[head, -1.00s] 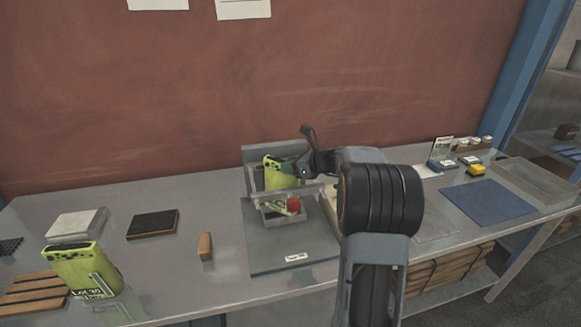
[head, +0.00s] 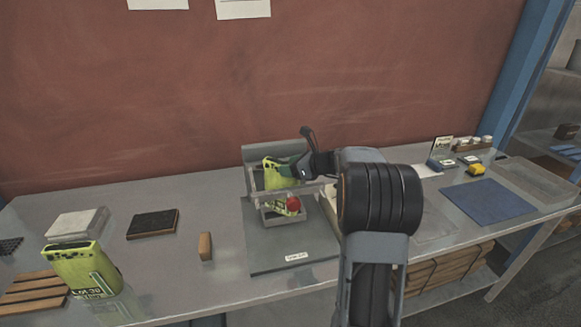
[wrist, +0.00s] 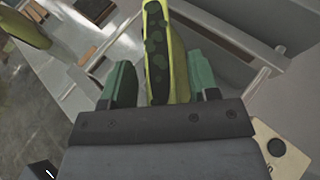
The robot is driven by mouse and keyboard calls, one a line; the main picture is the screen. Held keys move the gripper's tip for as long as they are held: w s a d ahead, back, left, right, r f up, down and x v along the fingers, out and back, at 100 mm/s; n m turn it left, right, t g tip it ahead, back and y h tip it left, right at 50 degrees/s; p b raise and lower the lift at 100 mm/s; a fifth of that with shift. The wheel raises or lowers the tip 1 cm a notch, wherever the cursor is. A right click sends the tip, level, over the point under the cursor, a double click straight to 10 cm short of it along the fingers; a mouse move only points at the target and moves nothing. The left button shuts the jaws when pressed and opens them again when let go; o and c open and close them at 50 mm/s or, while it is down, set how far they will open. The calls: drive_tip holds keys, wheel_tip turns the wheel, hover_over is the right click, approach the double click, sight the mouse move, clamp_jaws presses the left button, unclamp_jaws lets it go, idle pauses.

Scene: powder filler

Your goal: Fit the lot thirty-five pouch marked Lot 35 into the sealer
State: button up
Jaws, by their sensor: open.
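A yellow-green pouch (head: 274,176) stands in the back of the grey sealer (head: 262,256), its lot marking not readable from here. My gripper (head: 293,170) is at the pouch's right side. In the wrist view my gripper (wrist: 161,75) is open, its two green fingers on either side of the pouch (wrist: 180,62). A narrow gap shows at the left finger; I cannot tell whether the right one touches. The pouch's lower end is hidden by the sealer's front tray. A red knob (head: 293,203) sits at that tray.
Another yellow-green pouch (head: 75,268), its marking looking like Lot 30, stands at the left front near a wooden slatted rack (head: 32,290). A tan block (head: 205,246) and a dark pad (head: 153,223) lie left of the sealer. A blue mat (head: 488,202) lies right.

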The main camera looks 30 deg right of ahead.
drive_tip(key=b+v, duration=0.1)
drive_tip(key=v, duration=1)
drive_tip(key=shift+d+b, duration=0.15)
drive_tip(key=shift+b, duration=0.2)
drive_tip(key=shift+s+r, duration=0.2)
drive_tip(key=shift+s, duration=0.1)
drive_tip(key=s+a+f+n+g+h, duration=0.1)
drive_tip(key=s+a+f+n+g, duration=0.2)
drive_tip(key=a+n, duration=0.4)
drive_tip(key=s+a+f+n+g+h, duration=0.1)
drive_tip(key=s+a+n+g, duration=0.3)
drive_tip(key=a, duration=0.4)
drive_tip(key=s+a+f+n+h, duration=0.2)
drive_tip(key=s+n, duration=0.4)
drive_tip(key=n, duration=0.3)
drive_tip(key=s+a+f+n+h, duration=0.3)
drive_tip(key=s+n, duration=0.3)
drive_tip(key=n, duration=0.3)
drive_tip(key=shift+s+a, duration=0.25)
drive_tip(key=shift+s, duration=0.05)
